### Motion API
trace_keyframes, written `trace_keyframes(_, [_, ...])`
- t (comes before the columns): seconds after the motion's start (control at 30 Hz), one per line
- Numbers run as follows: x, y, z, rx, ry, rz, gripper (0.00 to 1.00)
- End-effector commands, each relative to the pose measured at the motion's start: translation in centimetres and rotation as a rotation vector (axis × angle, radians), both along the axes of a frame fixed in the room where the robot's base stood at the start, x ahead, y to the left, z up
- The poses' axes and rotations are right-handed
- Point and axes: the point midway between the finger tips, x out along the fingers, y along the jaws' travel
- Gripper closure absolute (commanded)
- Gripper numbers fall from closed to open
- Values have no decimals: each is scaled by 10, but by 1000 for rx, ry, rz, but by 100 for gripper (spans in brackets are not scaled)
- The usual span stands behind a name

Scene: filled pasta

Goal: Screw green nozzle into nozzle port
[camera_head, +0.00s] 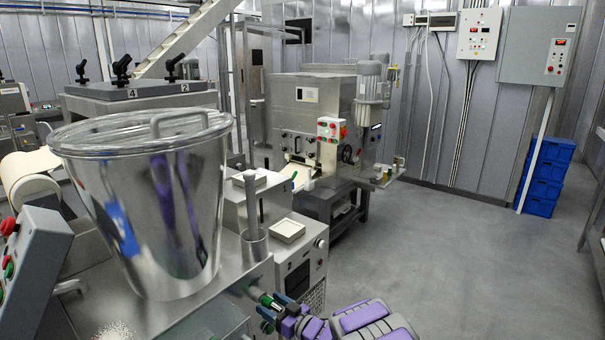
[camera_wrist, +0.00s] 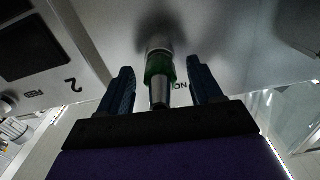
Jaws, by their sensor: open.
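The green nozzle (camera_wrist: 157,70), a green band with a metal tip, points out from the machine face in the wrist view. Its upper end meets a metal collar, the nozzle port (camera_wrist: 159,43). My gripper (camera_wrist: 163,82) is open, with one blue finger on each side of the nozzle. Gaps show between the fingers and the nozzle. In the head view the green nozzle (camera_head: 268,300) shows at the side of the steel machine, with my gripper (camera_head: 274,311) around its outer end. How deep the thread sits is hidden.
A large steel hopper (camera_head: 150,210) with a clear lid stands on the machine at left. A control box (camera_head: 30,262) is at the lower left. Another steel machine (camera_head: 315,130) stands behind. Blue crates (camera_head: 546,178) are by the wall. The grey floor (camera_head: 440,245) at right is clear.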

Motion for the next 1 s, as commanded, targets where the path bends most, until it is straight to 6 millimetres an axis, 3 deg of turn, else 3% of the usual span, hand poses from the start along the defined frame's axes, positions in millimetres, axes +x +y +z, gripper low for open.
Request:
trace_keyframes(0.77, [-1, 0, 0, 3, 4, 1, 35])
trace_keyframes(1.0, [-1, 0, 0, 3, 4, 1, 57])
